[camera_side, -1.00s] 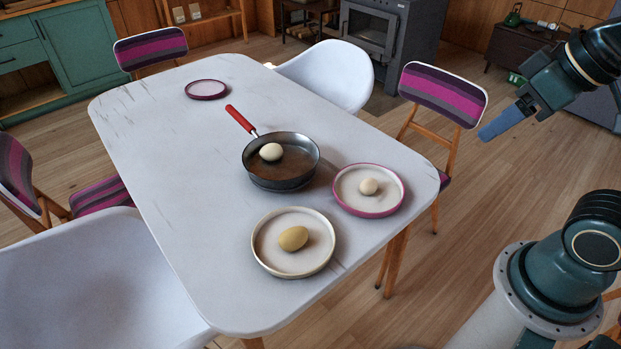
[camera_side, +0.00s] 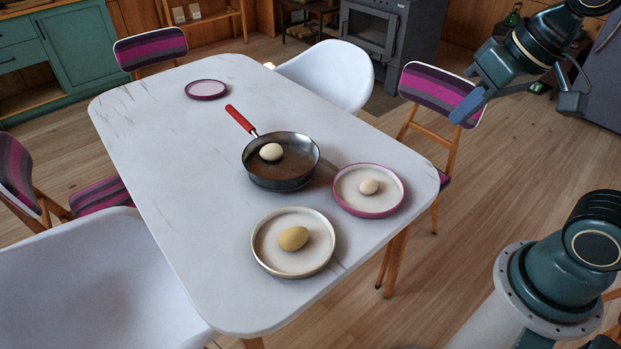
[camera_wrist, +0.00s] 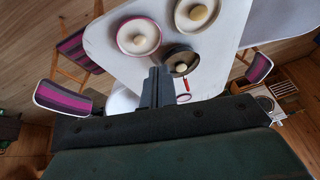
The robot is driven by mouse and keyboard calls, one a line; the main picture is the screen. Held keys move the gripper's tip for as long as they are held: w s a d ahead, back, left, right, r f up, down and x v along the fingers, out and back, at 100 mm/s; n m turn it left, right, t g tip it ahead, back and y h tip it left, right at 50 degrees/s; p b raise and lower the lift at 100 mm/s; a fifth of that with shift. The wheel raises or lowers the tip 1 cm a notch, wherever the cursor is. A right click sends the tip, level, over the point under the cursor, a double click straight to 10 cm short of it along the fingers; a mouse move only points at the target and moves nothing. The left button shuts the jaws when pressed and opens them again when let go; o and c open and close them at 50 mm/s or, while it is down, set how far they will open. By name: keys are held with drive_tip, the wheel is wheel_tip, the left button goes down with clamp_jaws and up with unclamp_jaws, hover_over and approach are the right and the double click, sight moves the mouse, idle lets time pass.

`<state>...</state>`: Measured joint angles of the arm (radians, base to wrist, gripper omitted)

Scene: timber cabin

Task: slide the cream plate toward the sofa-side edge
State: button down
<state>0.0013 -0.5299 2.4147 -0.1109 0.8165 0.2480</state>
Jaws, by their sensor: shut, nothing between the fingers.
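The cream plate (camera_side: 268,262) lies flat near the front of the white table (camera_side: 175,160), with a yellowish egg (camera_side: 293,238) on it. It also shows in the wrist view (camera_wrist: 181,20). My gripper (camera_side: 459,117) is shut and empty. It is in the air off the table's right side, in front of a striped chair, well apart from the plate. In the wrist view its closed fingers (camera_wrist: 156,88) point toward the table. No sofa can be made out in either view.
A magenta-rimmed plate (camera_side: 345,196) with a pale egg (camera_side: 369,187) sits right of the cream plate. A dark pan (camera_side: 283,180) with a red handle and an egg stands behind it. A small magenta-rimmed plate (camera_side: 206,89) lies farther back. The table's left half is clear.

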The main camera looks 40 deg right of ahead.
drive_tip(key=w+a+f+m+g+y, duration=0.1)
drive_tip(key=w+a+f+m+y, duration=0.2)
drive_tip(key=w, duration=0.6)
drive_tip(key=w+a+f+m+g+y, duration=0.1)
drive_tip(key=w+a+f+m, duration=0.35)
drive_tip(key=f, duration=0.25)
drive_tip(key=w+a+f+m+g+y, duration=0.2)
drive_tip(key=w+a+f+m, duration=0.15)
drive_tip(key=w+f, duration=0.3)
drive_tip(key=m+y, duration=0.2)
drive_tip(key=m, duration=0.2)
approach(271, 252)
drive_tip(key=shift+g, duration=0.4)
drive_tip(key=r, duration=0.2)
drive_tip(key=d+r, duration=0.1)
drive_tip(key=r, duration=0.1)
drive_tip(key=shift+w+r, duration=0.1)
drive_tip(key=shift+w, duration=0.2)
drive_tip(key=shift+a+f+m, duration=0.35)
drive_tip(key=shift+f+m, duration=0.25)
drive_tip(key=shift+f, duration=0.05)
drive_tip(key=shift+f, duration=0.1)
drive_tip(key=shift+x, duration=4.9)
drive_tip(key=shift+a, duration=0.2)
drive_tip(key=a, duration=1.3)
drive_tip(key=shift+a, duration=0.4)
